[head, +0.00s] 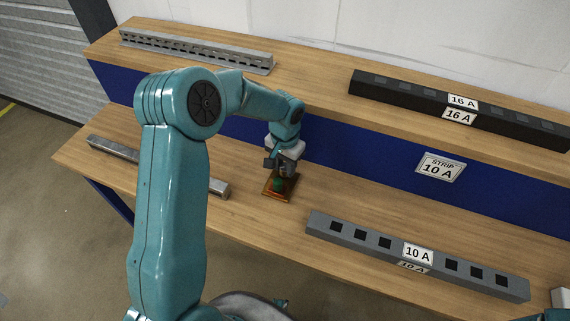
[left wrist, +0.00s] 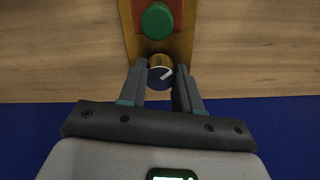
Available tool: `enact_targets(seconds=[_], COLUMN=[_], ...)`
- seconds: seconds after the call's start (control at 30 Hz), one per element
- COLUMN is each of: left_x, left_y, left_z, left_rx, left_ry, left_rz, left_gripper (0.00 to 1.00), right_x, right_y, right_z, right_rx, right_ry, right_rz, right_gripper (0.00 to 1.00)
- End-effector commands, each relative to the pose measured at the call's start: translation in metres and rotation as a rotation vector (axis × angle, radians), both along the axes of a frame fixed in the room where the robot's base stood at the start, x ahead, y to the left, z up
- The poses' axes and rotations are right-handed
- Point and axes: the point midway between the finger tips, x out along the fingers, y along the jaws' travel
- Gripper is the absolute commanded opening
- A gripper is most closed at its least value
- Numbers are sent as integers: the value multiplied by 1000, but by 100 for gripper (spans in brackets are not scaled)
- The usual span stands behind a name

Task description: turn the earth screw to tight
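The earth screw (left wrist: 160,72) is a small brass knob with a dark face and a white slanted mark, seen in the left wrist view. It sits on a brass-coloured plate (left wrist: 187,38) beside a round green knob (left wrist: 157,21). My left gripper (left wrist: 161,68) has one finger on each side of the screw, and both fingers look in contact with it. In the head view my left gripper (head: 284,168) is over the plate (head: 281,196) on the lower shelf, and it hides the screw. My right gripper cannot be made out.
A grey strip (head: 341,229) marked 10 A lies to the right on the lower shelf. A metal bar (head: 112,150) lies to the left, partly behind my arm. A black strip (head: 400,91) marked 16 A and a slotted rail (head: 196,50) lie on the upper shelf.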

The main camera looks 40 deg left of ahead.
Motion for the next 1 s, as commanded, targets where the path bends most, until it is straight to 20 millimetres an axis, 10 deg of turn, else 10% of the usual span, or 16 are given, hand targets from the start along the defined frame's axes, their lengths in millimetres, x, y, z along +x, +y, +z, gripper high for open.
enact_targets(seconds=[1.0], left_x=[1], left_y=[0], left_z=[1], left_rx=[1], left_ry=[-1], left_rz=[-523], left_gripper=[3], right_x=[0], right_y=[0], right_z=[2], right_rx=[0], right_ry=[0], right_rz=[0], right_gripper=[43])
